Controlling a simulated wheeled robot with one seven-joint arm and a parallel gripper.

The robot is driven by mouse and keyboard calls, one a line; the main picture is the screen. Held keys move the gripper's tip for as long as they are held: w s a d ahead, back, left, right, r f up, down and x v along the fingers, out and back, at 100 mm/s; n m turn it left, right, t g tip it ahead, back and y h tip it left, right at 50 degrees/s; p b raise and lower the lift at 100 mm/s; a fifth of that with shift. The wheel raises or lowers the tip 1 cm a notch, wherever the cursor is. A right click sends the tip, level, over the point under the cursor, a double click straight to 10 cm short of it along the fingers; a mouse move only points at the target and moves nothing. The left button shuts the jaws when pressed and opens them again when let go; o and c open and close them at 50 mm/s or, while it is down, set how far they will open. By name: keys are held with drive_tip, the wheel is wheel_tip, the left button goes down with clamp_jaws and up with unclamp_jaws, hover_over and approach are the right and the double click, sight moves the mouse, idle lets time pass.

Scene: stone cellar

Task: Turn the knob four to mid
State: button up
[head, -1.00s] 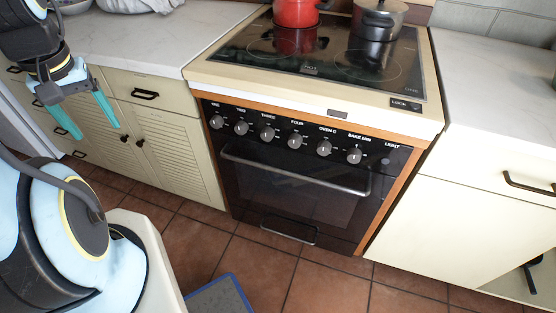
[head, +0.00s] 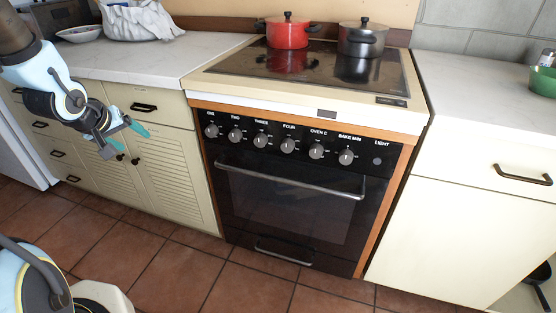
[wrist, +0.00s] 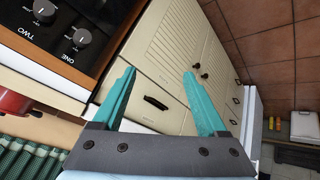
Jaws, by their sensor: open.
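Knob four (head: 288,146) is a grey round knob under the label FOUR on the black oven panel, fourth from the left in a row of several knobs. Its exact pointer angle is too small to read. My gripper (head: 124,142) is open and empty, in front of the cream cabinet left of the oven, well apart from the knob. In the wrist view its teal fingers (wrist: 160,90) are spread, with the knobs ONE (wrist: 82,37) and TWO (wrist: 44,10) at the upper left. Knob four is outside the wrist view.
A red pot (head: 287,31) and a dark pot (head: 362,40) stand on the hob. The oven handle bar (head: 290,182) runs below the knobs and juts out. Cabinet handles (head: 143,107) stick out at the left. The tiled floor before the oven is clear.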

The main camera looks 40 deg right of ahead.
drive_tip(key=s+d+f+h+b, duration=0.1)
drive_tip(key=d+f+h+b, duration=0.4)
drive_tip(key=d, duration=0.5)
drive_tip(key=g+h+b, duration=0.6)
drive_tip(key=g+h, duration=0.2)
drive_tip(key=g, duration=0.2)
approach(283, 148)
drive_tip(key=x, duration=0.9)
clamp_jaws()
